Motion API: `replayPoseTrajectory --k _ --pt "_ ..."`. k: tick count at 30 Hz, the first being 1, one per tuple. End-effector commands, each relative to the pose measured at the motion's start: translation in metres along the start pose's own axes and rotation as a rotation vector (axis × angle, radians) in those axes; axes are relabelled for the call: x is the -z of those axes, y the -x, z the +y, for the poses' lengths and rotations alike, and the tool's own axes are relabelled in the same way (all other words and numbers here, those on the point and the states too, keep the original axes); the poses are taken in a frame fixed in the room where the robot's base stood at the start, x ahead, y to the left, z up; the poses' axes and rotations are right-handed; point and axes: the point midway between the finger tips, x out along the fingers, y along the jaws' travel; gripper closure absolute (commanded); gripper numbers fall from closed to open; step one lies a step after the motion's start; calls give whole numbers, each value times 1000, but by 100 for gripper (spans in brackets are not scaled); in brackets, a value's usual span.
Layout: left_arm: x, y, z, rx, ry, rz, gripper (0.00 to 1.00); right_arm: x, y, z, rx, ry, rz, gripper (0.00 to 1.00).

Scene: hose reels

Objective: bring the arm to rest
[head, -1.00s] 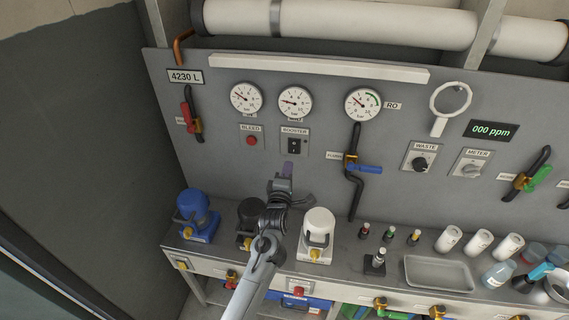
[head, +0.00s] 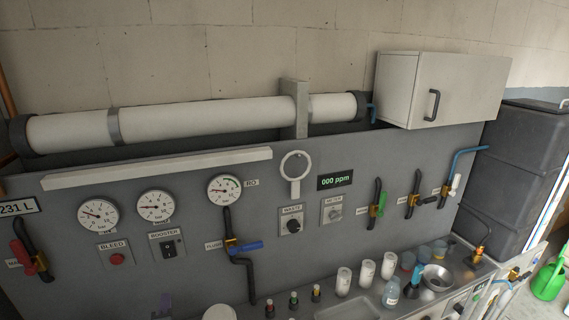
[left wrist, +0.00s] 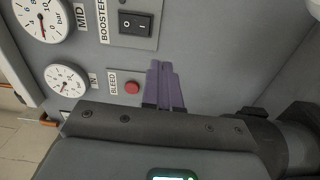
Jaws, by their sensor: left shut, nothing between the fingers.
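My left gripper (left wrist: 164,86) shows in the left wrist view, its purple fingers together with nothing between them. It is in front of the grey panel, close to the red BLEED button (left wrist: 132,87) and below the black BOOSTER switch (left wrist: 135,23). I cannot tell from this view how far the fingertips are from the panel. The rest of my left arm is out of the head view. My right gripper is not in view.
White cups (head: 367,272) and bottles stand on the bench. A white cabinet (head: 402,85) and dark tank (head: 525,170) are at right.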

Motion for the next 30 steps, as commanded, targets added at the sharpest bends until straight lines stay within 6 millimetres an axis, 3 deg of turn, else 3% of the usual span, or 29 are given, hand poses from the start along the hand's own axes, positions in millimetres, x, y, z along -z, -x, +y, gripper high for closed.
replayPoseTrajectory --k 1,3,8,11,12,15,18,21,25,30 --pt "7 14 -28 37 -34 -7 100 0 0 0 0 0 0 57" --pt "19 39 -59 71 -91 -23 100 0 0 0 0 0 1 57" --pt "28 114 -100 173 -257 -145 100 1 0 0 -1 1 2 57" --pt "20 174 -119 299 -452 -294 100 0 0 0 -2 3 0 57" --pt "15 202 -124 355 -551 -374 100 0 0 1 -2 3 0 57" --pt "2 270 -127 470 -806 -591 100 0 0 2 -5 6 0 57" --pt "-6 323 -118 534 -1034 -798 100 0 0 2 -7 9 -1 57" --pt "-9 357 -102 549 -1222 -970 100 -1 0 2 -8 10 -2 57" --pt "-6 386 -83 545 -1430 -1163 100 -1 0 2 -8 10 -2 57" --pt "13 416 -91 550 -1678 -1429 100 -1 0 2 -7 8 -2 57"
